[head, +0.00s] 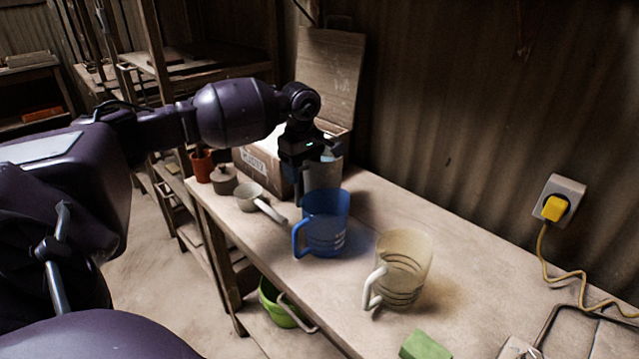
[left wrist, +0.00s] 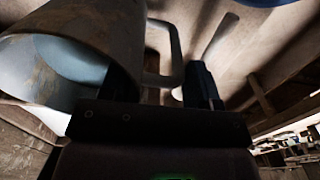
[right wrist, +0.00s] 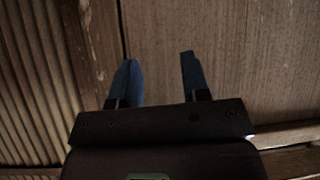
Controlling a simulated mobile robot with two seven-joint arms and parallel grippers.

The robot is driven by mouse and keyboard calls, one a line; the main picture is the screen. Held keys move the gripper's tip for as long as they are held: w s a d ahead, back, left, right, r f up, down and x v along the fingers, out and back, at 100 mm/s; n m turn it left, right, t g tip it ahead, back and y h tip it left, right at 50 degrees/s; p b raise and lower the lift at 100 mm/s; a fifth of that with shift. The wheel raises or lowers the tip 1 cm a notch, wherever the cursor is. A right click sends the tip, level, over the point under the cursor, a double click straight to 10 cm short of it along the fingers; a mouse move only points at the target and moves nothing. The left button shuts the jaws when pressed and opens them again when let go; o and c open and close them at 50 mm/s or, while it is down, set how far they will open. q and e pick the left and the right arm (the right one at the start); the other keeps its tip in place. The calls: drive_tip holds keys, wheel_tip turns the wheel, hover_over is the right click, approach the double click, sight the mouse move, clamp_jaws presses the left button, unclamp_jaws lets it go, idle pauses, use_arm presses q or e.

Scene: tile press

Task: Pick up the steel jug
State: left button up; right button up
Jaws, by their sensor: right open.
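The steel jug (head: 321,176) is a grey cylinder standing on the bench behind the blue jug (head: 325,222), which partly hides it. My left gripper (head: 313,178) is at the steel jug, pointing down. In the left wrist view the jug's body (left wrist: 80,45) fills the left side, and its handle (left wrist: 176,50) lies between the two parted fingers of my left gripper (left wrist: 165,85). Whether a finger touches the jug I cannot tell. My right gripper (right wrist: 157,82) is open and empty in front of wooden boards; it is outside the head view.
A clear jug (head: 405,265) and a green block (head: 425,346) stand nearer on the bench. The wall is behind.

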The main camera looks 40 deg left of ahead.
use_arm(q)
drive_tip(key=shift+r, duration=0.1)
drive_tip(key=c, duration=0.8)
drive_tip(key=shift+w+r, duration=0.1)
drive_tip(key=shift+r, duration=0.05)
drive_tip(key=shift+c, duration=0.2)
